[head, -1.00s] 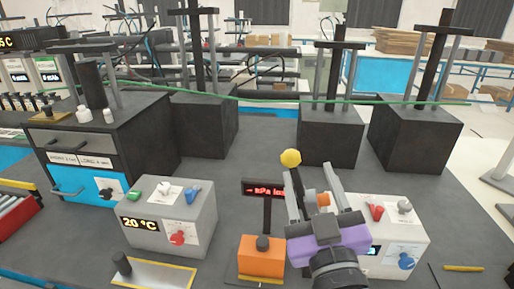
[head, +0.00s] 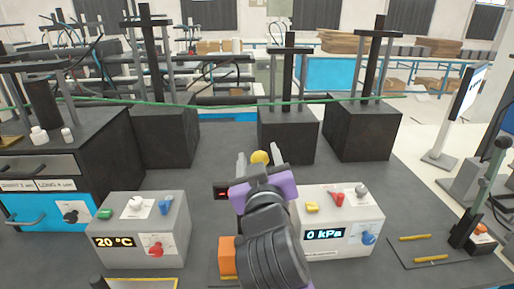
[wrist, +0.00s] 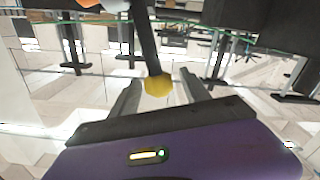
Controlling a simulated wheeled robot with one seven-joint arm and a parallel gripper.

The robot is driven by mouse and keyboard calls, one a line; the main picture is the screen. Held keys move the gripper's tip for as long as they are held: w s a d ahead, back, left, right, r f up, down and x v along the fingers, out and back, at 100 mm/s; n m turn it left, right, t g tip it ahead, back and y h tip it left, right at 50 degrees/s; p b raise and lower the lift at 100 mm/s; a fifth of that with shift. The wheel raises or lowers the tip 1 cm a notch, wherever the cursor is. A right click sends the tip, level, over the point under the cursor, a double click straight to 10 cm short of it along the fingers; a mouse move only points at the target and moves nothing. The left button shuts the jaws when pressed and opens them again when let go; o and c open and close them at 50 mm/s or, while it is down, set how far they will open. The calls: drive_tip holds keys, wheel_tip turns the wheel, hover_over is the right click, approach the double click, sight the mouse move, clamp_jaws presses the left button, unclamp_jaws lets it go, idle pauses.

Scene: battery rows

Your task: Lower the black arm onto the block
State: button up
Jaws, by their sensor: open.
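A black arm (wrist: 144,40) with a yellow ball (wrist: 158,85) at its end shows in the wrist view. The ball sits between the two fingers of my open gripper (wrist: 163,76), with visible space beside it. In the head view the yellow ball (head: 260,157) shows at the fingertips of my gripper (head: 260,162), and the arm's shaft is hidden behind my wrist. An orange block (head: 227,254) stands on the dark table, partly covered by my wrist. I cannot tell whether the fingers touch the ball.
A grey box reading 20 °C (head: 140,232) stands left and one reading 0 kPa (head: 341,222) right. Black blocks with posts (head: 364,130) stand behind. A green cable (head: 200,102) crosses the back.

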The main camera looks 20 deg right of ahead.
drive_tip(key=shift+x, duration=1.5)
drive_tip(key=shift+c, duration=0.4)
clamp_jaws()
